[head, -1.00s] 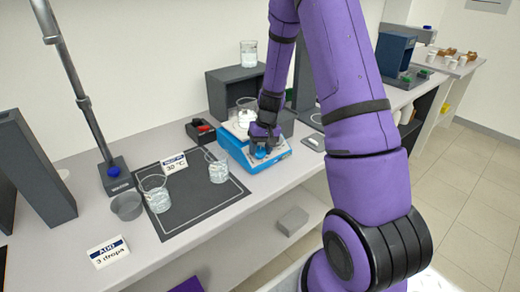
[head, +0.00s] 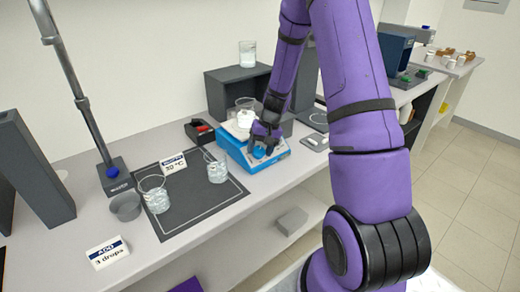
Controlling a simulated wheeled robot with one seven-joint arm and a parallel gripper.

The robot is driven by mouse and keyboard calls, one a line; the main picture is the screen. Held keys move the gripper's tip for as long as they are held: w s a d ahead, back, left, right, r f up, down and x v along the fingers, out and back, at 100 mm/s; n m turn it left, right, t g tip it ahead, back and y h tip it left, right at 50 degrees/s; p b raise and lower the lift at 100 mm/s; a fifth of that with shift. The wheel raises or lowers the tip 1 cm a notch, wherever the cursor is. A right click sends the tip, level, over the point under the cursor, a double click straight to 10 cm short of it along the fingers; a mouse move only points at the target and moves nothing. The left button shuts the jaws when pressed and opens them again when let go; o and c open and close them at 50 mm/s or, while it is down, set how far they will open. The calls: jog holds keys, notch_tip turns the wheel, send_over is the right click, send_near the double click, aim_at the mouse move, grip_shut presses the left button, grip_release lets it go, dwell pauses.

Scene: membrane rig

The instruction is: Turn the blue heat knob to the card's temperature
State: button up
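The blue hotplate (head: 232,153) stands on the bench with a beaker (head: 244,117) on its plate. The blue heat knob (head: 259,153) is on its front right top and is mostly hidden by my gripper (head: 261,148). My gripper points down over the knob, its fingers on either side of it, and appears shut on it. The knob's pointer and scale cannot be made out. The white temperature card (head: 173,164) stands at the back of the dark mat; its lettering now looks flipped and is hard to read.
Two beakers (head: 154,194) (head: 217,169) stand on the dark mat (head: 195,206). A grey bowl (head: 126,207), a stand (head: 112,177) and another card (head: 107,252) are at the left.

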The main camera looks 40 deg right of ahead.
jog(key=shift+o, duration=1)
jog(key=w+v, duration=0.1)
jog(key=v, duration=0.9)
jog(key=shift+s+d+r, duration=0.15)
jog(key=shift+s+r, duration=0.2)
jog(key=shift+s, duration=0.1)
